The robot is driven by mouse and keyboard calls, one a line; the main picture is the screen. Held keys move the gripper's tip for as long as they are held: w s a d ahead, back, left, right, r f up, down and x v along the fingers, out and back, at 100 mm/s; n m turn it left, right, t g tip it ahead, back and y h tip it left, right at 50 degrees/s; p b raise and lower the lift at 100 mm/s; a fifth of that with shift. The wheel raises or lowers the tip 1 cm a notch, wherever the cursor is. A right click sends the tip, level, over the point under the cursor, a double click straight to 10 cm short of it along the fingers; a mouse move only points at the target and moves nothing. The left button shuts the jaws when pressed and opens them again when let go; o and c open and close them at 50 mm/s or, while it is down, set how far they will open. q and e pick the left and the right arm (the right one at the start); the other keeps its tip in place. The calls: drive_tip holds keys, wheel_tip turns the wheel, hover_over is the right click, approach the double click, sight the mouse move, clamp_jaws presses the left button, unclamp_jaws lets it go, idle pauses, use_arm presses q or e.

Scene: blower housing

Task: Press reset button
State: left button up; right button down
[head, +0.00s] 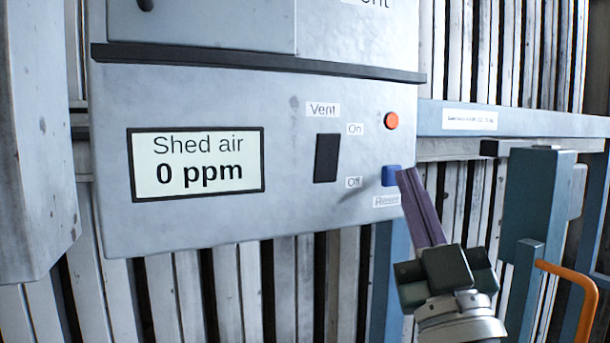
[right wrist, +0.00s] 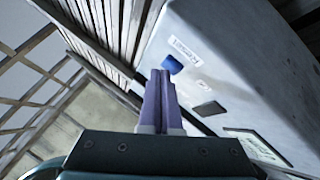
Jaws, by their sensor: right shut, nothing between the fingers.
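The blue reset button (head: 392,176) is on the lower right of the grey control panel (head: 230,225), above a label reading Reset. My right gripper (head: 408,174) is shut and empty, with its purple fingertips at the right edge of the button in the head view. I cannot tell whether they touch it. In the right wrist view the blue button (right wrist: 173,64) shows just beyond the closed fingertips (right wrist: 160,74), slightly to their right. My left gripper is not in view.
The panel also carries a black vent switch (head: 327,158), a red-orange round light or button (head: 391,121) and a display (head: 197,163) reading Shed air 0 ppm. A teal post (head: 540,200) and an orange handle (head: 575,275) stand at the right.

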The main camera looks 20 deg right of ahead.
drive_tip(key=shift+w, duration=0.35)
drive_tip(key=shift+s, duration=0.1)
idle(0.5)
drive_tip(key=shift+s+p, duration=0.35)
drive_tip(key=shift+s, duration=0.45)
drive_tip(key=shift+s, duration=0.1)
drive_tip(key=s+p, duration=0.1)
drive_tip(key=s, duration=0.2)
drive_tip(key=s+p, duration=0.1)
drive_tip(key=shift+s+d+p, duration=0.25)
drive_tip(key=shift+s+p, duration=0.05)
drive_tip(key=shift+s, duration=0.1)
